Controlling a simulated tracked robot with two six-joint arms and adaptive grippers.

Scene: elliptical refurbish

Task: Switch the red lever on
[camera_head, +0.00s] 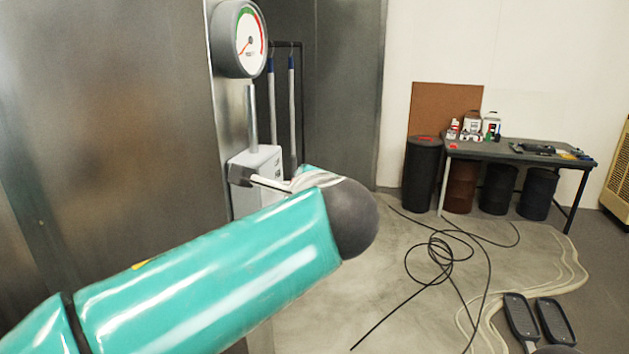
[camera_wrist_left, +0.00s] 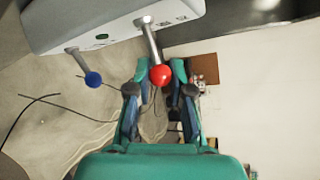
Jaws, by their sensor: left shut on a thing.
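The red lever, a metal rod with a red ball knob (camera_wrist_left: 160,76), sticks out from a pale control box (camera_wrist_left: 100,22) in the left wrist view. My left gripper (camera_wrist_left: 161,72) has its fingertips on either side of the red knob and is shut on it. A second lever with a blue knob (camera_wrist_left: 93,79) stands to the left, clear of the fingers. In the head view the box (camera_head: 258,162) is on the metal wall, and my teal left arm hides the red knob and most of the gripper. My right gripper is not in view.
A round gauge (camera_head: 239,39) sits above the box on the metal wall (camera_head: 105,130). At right a table (camera_head: 522,153) holds bottles and tools, with several dark drums below.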

